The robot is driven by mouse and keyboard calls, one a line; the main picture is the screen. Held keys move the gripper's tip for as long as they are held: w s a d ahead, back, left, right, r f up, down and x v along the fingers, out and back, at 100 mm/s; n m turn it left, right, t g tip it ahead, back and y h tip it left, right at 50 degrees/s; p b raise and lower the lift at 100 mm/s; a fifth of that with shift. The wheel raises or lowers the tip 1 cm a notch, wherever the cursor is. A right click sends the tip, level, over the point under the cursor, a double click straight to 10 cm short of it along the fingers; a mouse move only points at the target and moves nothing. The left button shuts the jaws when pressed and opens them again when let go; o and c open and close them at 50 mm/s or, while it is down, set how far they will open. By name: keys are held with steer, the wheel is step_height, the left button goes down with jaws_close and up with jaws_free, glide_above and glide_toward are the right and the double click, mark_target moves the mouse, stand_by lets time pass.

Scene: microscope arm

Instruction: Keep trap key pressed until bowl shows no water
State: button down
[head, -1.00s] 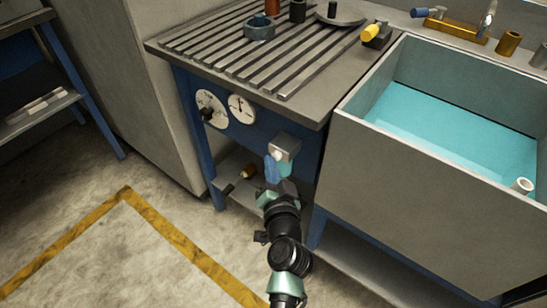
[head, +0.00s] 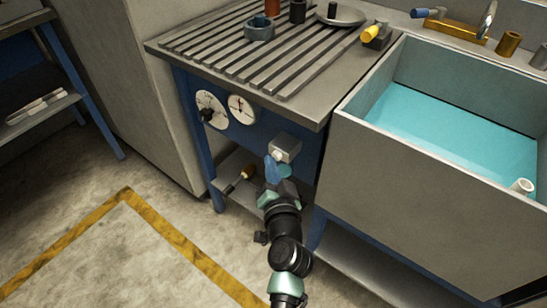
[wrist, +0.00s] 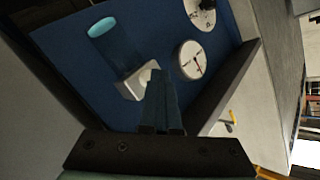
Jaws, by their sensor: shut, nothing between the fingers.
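The trap (head: 286,147) is a grey block on the blue bench front under the worktop. Its clear bowl (head: 285,171) hangs below and is partly hidden by my fingers. In the wrist view the bowl (wrist: 119,53) looks tinted blue, with a bright cyan patch of water at its far end. The pale key (head: 278,155) is on the block's near face. My gripper (head: 272,158) is shut and empty, its fingertips at the key. In the wrist view the fingertips (wrist: 156,74) overlap the pale block (wrist: 138,85); I cannot tell how far the key is pressed.
Two round gauges (head: 241,108) sit left of the trap. The water-filled sink (head: 430,165) stands close on the right. The slatted worktop (head: 150,45) overhangs the trap. Open floor lies to the left.

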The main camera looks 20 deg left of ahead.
steer(key=shift+s, duration=0.1)
stand_by(0.4)
steer(key=shift+s+a+p, duration=0.25)
steer(key=shift+s+p, duration=0.05)
steer(key=shift+s, duration=0.45)
steer(key=shift+s, duration=0.1)
steer(key=s, duration=0.1)
steer(key=s+a+p, duration=0.1)
steer(key=s, duration=0.2)
steer(key=shift+s+a+p, duration=0.25)
steer(key=shift+a+p, duration=0.15)
